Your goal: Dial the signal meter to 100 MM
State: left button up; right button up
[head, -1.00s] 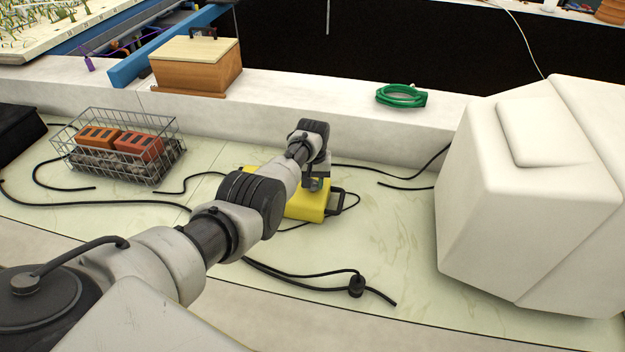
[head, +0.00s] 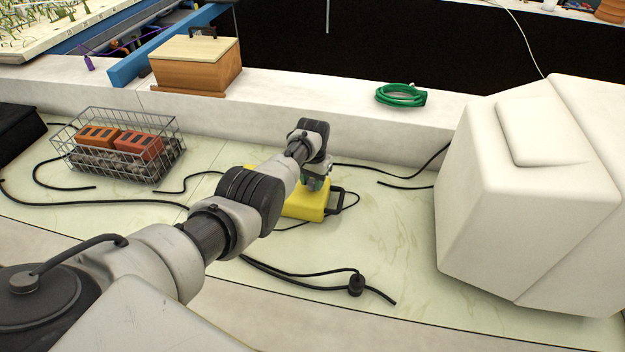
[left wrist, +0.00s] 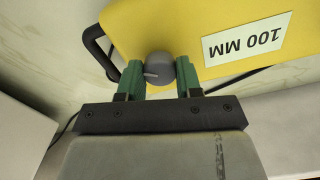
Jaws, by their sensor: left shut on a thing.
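The yellow signal meter (head: 306,204) lies on the pale bench, partly hidden by my left arm in the head view. In the left wrist view the meter (left wrist: 185,25) shows a white label (left wrist: 247,39) reading 100 MM, upside down. A grey round knob (left wrist: 158,68) with a light pointer line sits on it, beside the label. My left gripper (left wrist: 159,76) has its green fingers on both sides of the knob and is shut on it. In the head view my left gripper (head: 316,184) is over the meter. My right gripper is not in view.
A wire basket (head: 172,150) with orange blocks stands at the left. Black cables (head: 300,281) lie on the bench around the meter. A large white casing (head: 520,200) stands at the right. A wooden box (head: 195,70) and green hose coil (head: 401,95) sit on the back ledge.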

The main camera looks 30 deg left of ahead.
aim_at(312, 182)
pick_arm(q)
jog(key=o, duration=0.9)
notch_tip(312, 182, up, 6)
jog(key=shift+f+p, duration=0.1)
jog(key=shift+p, duration=1.15)
jog(key=shift+r, duration=2.55)
